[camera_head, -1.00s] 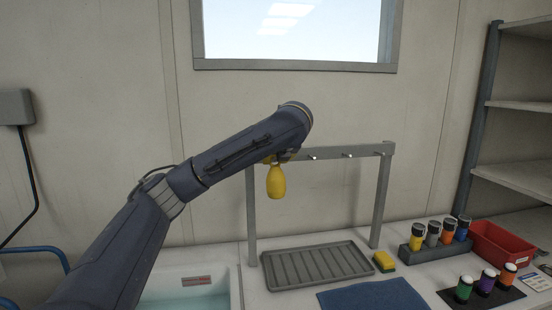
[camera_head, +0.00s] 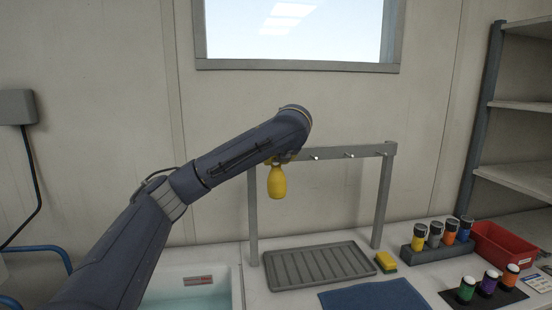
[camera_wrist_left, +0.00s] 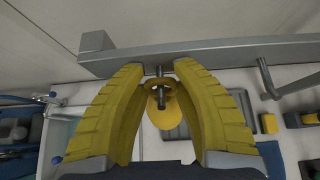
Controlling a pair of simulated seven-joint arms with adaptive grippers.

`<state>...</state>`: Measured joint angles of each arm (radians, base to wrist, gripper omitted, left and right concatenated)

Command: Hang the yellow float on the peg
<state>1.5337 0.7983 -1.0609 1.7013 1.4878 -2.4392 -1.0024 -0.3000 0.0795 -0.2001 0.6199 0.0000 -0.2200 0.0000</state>
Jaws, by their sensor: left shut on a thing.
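The yellow float (camera_head: 276,182) hangs upright below my left gripper (camera_head: 283,158), in front of the rack's crossbar near its left end. In the left wrist view the two yellow fingers of my left gripper (camera_wrist_left: 163,68) close in on the float's narrow top, and the float's body (camera_wrist_left: 166,118) shows between them. A metal peg (camera_wrist_left: 160,88) from the rail overlaps the float's ring there; I cannot tell for sure whether it passes through. In the head view my arm hides this peg. My right gripper is not in view.
Two more pegs on the crossbar (camera_head: 365,152) are bare. Below are a ribbed grey tray (camera_head: 318,266), a sponge (camera_head: 386,262), a blue cloth (camera_head: 375,296) and a sink (camera_head: 238,290). Capped bottles and a red bin (camera_head: 505,245) stand at the right.

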